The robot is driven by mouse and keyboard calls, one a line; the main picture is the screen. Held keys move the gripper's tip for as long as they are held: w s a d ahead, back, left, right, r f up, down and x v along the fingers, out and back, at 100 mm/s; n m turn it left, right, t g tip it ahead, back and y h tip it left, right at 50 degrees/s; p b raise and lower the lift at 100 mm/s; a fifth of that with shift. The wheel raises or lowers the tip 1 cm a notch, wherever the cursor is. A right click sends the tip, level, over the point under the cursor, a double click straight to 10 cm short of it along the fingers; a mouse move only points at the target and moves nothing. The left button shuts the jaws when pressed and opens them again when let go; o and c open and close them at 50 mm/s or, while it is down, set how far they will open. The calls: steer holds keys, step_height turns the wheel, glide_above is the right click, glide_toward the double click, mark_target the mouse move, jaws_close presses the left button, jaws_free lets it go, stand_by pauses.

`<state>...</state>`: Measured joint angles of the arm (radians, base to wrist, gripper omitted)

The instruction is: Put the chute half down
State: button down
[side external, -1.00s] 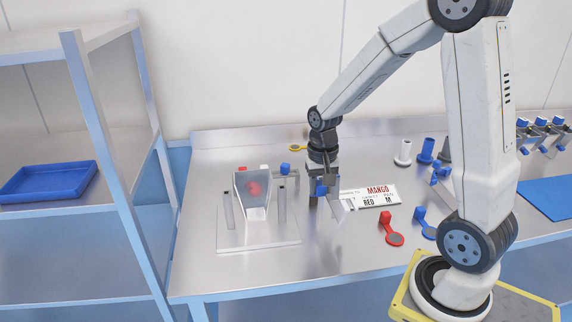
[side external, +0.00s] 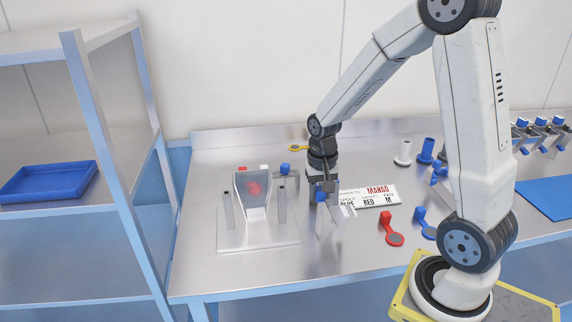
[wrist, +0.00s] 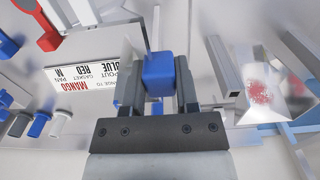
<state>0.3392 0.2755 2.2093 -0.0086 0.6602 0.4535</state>
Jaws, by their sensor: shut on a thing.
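The pale metal plates of the chute half (side external: 346,213) hang below and right of my fingers in the side view. They look above the bench, though I cannot tell the gap. Much of the piece is hidden behind the blue block in the wrist view.
A label card (side external: 375,196) lies just right of my gripper. Red (side external: 394,232) and blue (side external: 424,223) capped parts lie farther right. The front-middle bench is clear.

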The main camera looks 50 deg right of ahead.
steer(key=shift+f, duration=0.45)
steer(key=shift+c, duration=1.4)
jaws_free()
steer(key=shift+f, duration=0.1)
steer(key=shift+r, duration=3.95)
steer(key=s+a+f+n+t, duration=0.2)
steer(key=s+a+f+n, duration=0.2)
steer(key=a+n, duration=0.5)
steer(key=shift+s+a+f+t, duration=0.15)
steer(key=shift+a+f+t, duration=0.15)
steer(key=shift+a+f, duration=0.9)
